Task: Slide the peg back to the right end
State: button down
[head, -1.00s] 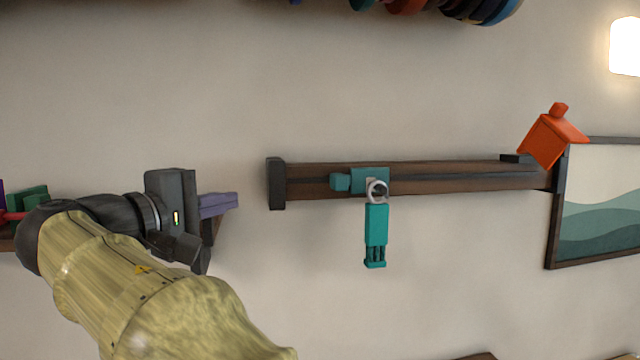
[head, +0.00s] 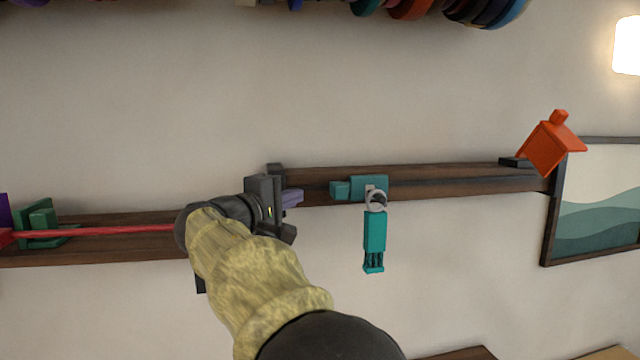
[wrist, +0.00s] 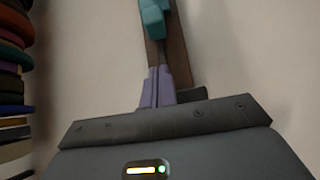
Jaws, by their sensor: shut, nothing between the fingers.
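The teal peg (head: 369,187) sits in the slot of the dark wooden rail (head: 450,187), left of the rail's middle. A ring hangs from it with a teal tassel-like piece (head: 375,230) below. The peg also shows at the top of the wrist view (wrist: 154,20), beyond my fingertips. My gripper (head: 300,196) is at the rail's left end, its purple fingers shut and empty, pointing right toward the peg. A gap separates the fingertips from the peg. In the wrist view the two fingers (wrist: 158,72) lie side by side, in line with the rail.
A dark block (head: 276,171) caps the rail's left end, partly hidden by my gripper. A dark stop (head: 515,162) and a tilted orange house shape (head: 550,145) are at the right end. The rail right of the peg is clear.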

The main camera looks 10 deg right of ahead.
aim_at(331, 190)
jog(key=d+p, duration=0.1)
jog(key=d, duration=0.1)
jog(key=w+d+p, duration=0.1)
jog(key=d, duration=0.1)
jog(key=w+d+p, duration=0.1)
jog(key=d, duration=0.1)
jog(key=shift+w, duration=0.1)
jog(key=shift+d, duration=0.1)
jog(key=shift+f+b, duration=0.1)
jog(key=shift+b, duration=0.25)
